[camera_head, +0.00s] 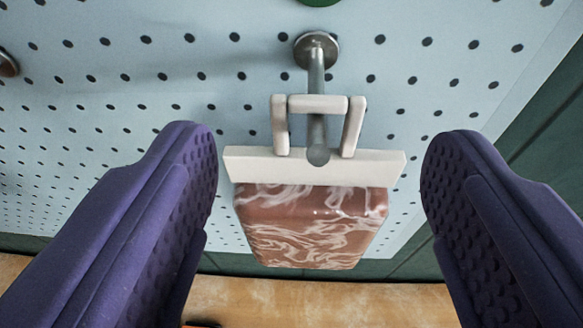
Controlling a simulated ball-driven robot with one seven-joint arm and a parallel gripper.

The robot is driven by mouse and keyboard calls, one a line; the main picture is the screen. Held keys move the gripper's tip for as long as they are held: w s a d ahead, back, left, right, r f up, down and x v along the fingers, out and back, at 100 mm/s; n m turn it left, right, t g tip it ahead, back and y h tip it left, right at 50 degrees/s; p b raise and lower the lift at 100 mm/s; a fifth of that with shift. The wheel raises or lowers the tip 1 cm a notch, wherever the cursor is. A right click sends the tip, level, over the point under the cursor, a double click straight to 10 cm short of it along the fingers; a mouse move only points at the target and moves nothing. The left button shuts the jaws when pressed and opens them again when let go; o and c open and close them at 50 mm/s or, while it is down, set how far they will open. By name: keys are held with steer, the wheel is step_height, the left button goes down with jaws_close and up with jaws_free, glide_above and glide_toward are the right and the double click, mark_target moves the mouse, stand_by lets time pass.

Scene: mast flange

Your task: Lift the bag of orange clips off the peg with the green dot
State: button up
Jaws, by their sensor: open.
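A bag (311,225) with a reddish-brown, glossy body hangs in the middle of the view, its contents not clearly distinguishable. It has a white header bar (314,165) and a white hanger loop (317,104) on top. The loop hangs around a metal peg (316,72) that sticks out of the pegboard towards me. Part of a green dot (320,2) shows above the peg at the top edge. My gripper (319,150) has two purple fingers, open, one on each side of the bag. Neither finger touches it.
The pale blue pegboard (190,60) with rows of dark holes fills the background. Another metal peg (8,64) is partly visible at the left edge. A dark green panelled surface (545,150) lies to the right. A wooden surface (310,300) lies below the bag.

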mark_target(318, 112)
steer(key=shift+w, duration=0.15)
steer(key=p+x, duration=0.2)
steer(key=x, duration=0.5)
steer(key=shift+w+f, duration=0.2)
steer(key=shift+c, duration=0.2)
steer(key=shift+r, duration=0.1)
steer(key=c, duration=1.1)
